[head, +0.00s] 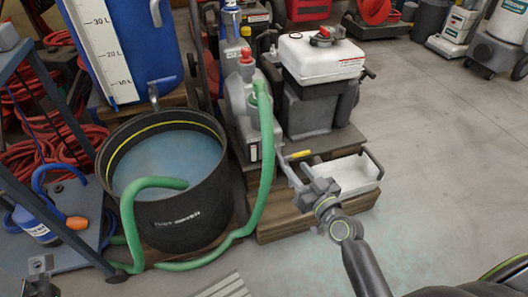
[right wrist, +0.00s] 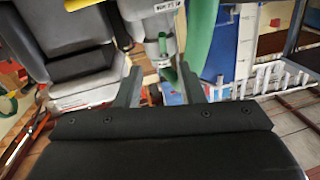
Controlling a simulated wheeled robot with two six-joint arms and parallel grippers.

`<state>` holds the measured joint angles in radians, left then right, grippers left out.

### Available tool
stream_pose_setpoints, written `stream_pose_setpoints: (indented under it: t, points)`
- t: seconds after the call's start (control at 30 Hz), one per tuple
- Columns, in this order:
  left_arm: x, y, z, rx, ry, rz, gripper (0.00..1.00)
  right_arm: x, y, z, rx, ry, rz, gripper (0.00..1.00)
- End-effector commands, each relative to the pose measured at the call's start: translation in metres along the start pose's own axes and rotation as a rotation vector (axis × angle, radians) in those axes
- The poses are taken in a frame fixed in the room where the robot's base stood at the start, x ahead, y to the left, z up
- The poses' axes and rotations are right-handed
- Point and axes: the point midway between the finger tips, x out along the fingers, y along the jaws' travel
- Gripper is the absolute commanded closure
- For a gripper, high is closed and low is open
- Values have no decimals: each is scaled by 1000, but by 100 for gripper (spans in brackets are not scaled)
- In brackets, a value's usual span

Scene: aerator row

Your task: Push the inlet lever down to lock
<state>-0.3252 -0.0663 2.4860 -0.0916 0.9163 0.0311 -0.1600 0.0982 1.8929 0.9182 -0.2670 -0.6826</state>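A lever with a yellow grip (head: 301,154) sticks out to the right at the lower side of the grey pump (head: 241,105), near the green hose (head: 267,150). A yellow piece (right wrist: 75,4), likely that grip, shows at the top edge of the right wrist view. My right gripper (head: 298,171) is just below and in front of the lever, apart from it as far as I can tell. Its fingers (right wrist: 160,78) are spread, with nothing held between them. A grey part at the lower left (head: 40,265) looks like my left gripper; its fingers are unclear.
A black round tub (head: 180,215) of water stands left of the pump. A white-topped grey machine (head: 320,90) stands behind the lever. A white tray (head: 352,177) lies right of my right gripper on a wooden platform (head: 275,215). Open floor (head: 450,150) lies to the right.

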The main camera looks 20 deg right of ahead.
Motion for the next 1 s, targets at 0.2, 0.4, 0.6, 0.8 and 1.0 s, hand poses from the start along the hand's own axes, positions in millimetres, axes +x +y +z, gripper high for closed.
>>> stream_pose_setpoints:
  t: [0.2,0.4,0.6,0.8,1.0]
  points:
    - [1,0,-12,2,42,0,41,8,-2,-5,-1,22,-9,65]
    - [3,-1,-12,-2,37,3,41,38,-3,-6,-2,21,-9,65]
    - [3,-1,-12,-3,35,4,41,77,-3,-6,-1,21,-8,65]
    - [1,-1,-12,-1,36,4,41,115,-3,-6,-2,20,-9,65]
    - [-3,0,-11,4,37,4,41,149,-3,-6,-2,20,-8,65]
